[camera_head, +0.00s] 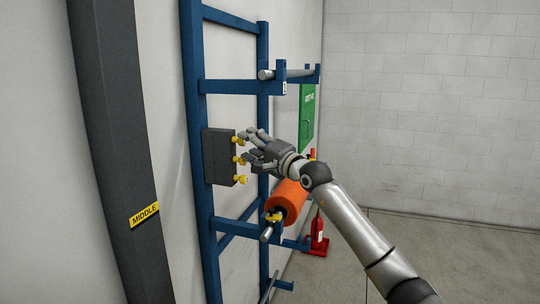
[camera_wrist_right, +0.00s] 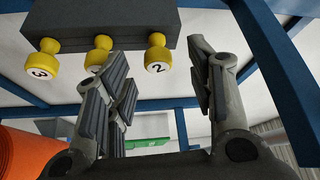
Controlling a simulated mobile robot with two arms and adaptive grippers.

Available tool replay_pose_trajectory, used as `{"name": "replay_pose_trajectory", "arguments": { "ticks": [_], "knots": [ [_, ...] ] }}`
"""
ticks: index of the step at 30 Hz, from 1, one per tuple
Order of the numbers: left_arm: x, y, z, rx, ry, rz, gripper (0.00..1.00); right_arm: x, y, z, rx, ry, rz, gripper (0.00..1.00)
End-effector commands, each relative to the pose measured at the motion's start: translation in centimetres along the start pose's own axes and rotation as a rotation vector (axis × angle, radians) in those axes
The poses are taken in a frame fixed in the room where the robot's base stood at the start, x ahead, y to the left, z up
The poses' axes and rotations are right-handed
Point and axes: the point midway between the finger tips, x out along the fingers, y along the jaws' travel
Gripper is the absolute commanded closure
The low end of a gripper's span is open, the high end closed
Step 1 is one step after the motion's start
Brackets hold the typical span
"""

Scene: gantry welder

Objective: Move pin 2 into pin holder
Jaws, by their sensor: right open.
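Three yellow pins stick out of a dark grey block (camera_head: 218,158) on the blue frame; the block is also at the top of the right wrist view (camera_wrist_right: 105,22). Pin 2 (camera_wrist_right: 159,48) is the rightmost there, its numeral showing on its end. It appears to be the top one in the head view (camera_head: 236,139). My right gripper (camera_head: 252,146) is open beside the pins. In the wrist view its fingers (camera_wrist_right: 165,75) stand either side of pin 2, with no clear contact. I cannot tell whether the block is the pin holder. My left gripper is out of view.
Pin 3 (camera_wrist_right: 43,61) and a middle pin (camera_wrist_right: 96,52) sit left of pin 2. An orange roll (camera_head: 287,199) on a bar with yellow parts (camera_head: 274,217) is below my gripper. Blue frame (camera_head: 202,115) rails surround the block. A red extinguisher (camera_head: 318,232) stands behind.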

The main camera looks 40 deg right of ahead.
Motion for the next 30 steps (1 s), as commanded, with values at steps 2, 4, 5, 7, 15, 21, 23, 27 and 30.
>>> {"name": "replay_pose_trajectory", "arguments": {
  "ticks": [2, 4, 5, 7, 15, 21, 23, 27, 30],
  "knots": [
    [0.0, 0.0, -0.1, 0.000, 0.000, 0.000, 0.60, -1.1, 0.2, 0.0, -0.004, -0.001, 0.004, 0.50],
    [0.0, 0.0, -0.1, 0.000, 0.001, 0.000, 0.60, -1.9, 0.1, 0.1, -0.005, -0.003, 0.004, 0.50],
    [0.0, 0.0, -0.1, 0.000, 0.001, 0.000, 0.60, -2.3, 0.2, 0.1, -0.002, -0.001, 0.004, 0.50],
    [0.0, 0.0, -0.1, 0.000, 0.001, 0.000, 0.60, -3.1, 0.2, 0.0, -0.002, -0.001, 0.004, 0.50],
    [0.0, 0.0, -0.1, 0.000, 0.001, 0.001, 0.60, -6.0, 0.2, 0.1, -0.002, -0.001, 0.003, 0.50],
    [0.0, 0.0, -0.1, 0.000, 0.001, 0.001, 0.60, -7.8, 0.1, 0.1, 0.001, -0.001, 0.002, 0.50],
    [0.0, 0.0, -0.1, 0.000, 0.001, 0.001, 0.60, -8.2, 0.1, 0.1, 0.001, -0.001, 0.001, 0.50],
    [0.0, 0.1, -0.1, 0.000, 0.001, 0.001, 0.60, -8.7, 0.1, 0.0, 0.001, -0.001, 0.001, 0.50],
    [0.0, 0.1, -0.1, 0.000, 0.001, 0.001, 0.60, -8.9, 0.1, 0.0, 0.000, -0.001, 0.001, 0.50]
  ]
}}
